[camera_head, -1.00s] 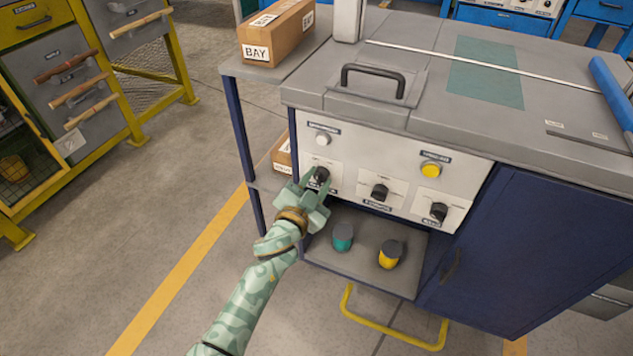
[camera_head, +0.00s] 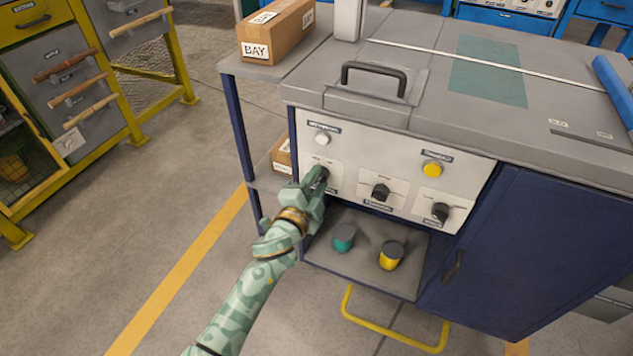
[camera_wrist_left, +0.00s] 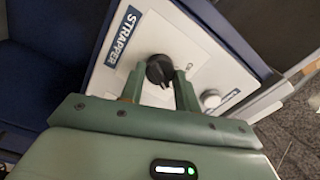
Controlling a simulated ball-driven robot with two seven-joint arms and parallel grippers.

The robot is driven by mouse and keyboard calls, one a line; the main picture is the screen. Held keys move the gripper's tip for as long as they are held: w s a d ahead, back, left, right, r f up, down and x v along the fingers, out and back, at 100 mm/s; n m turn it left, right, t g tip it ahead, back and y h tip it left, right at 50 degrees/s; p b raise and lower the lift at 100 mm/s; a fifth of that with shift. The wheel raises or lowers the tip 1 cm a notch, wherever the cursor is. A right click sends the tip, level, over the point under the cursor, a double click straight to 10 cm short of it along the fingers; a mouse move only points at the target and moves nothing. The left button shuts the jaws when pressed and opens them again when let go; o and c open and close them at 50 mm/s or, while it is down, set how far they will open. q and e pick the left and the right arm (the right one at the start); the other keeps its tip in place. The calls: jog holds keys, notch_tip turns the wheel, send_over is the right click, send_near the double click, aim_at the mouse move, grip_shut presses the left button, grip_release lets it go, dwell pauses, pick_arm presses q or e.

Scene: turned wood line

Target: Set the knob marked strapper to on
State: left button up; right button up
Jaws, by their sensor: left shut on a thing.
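The strapper knob (camera_wrist_left: 159,70) is a black dial on a white panel, beside a dark label (camera_wrist_left: 124,33) reading STRAPPER in the left wrist view. My left gripper (camera_wrist_left: 159,82) has its two green fingers on either side of the knob, shut on it. In the head view the gripper (camera_head: 316,188) reaches the lower left knob of the panel (camera_head: 350,157) and covers most of it. The knob's pointer and the "on" mark are too small or hidden to read. My right gripper is not in view.
Two more black knobs (camera_head: 380,192) sit to the right, with a yellow button (camera_head: 432,170) above and a white button (camera_head: 322,138) at upper left. Below, a shelf holds a teal item (camera_head: 343,238) and a yellow one (camera_head: 391,255). A yellow rail (camera_head: 395,328) lies low in front.

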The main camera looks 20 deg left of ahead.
pick_arm(q)
jog(key=shift+f, duration=0.15)
jog(key=o, duration=1)
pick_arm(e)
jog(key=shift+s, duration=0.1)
pick_arm(q)
jog(key=shift+s, duration=0.15)
